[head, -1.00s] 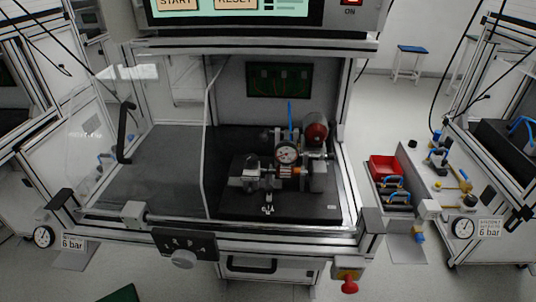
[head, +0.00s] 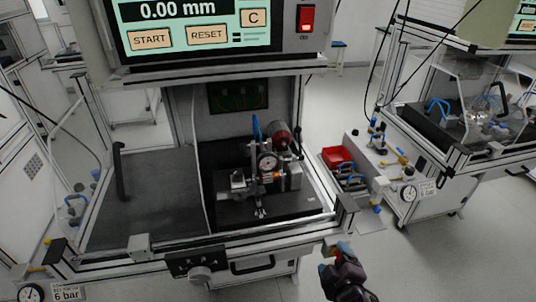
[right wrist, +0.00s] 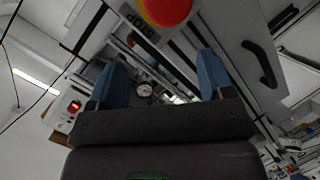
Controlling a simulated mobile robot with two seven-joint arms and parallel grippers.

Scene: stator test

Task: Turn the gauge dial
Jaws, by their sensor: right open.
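The gauge dial (head: 267,162) is a small round white face in a dark rim. It stands upright on the fixture (head: 240,183) inside the bench enclosure. My right gripper (head: 336,261), with blue fingertips, is open and empty. It is outside the enclosure, low in front of the bench's right front corner, well apart from the dial. In the right wrist view a small round white gauge face (right wrist: 145,89) shows far off between the fingers, probably the same dial. My left gripper is not in view.
A red stop button (right wrist: 166,8) is close to my right fingers. A black handle (head: 119,172) stands at the enclosure's left. A screen (head: 185,25) reading 0.00 mm hangs above. A red bin (head: 337,156) is to the right.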

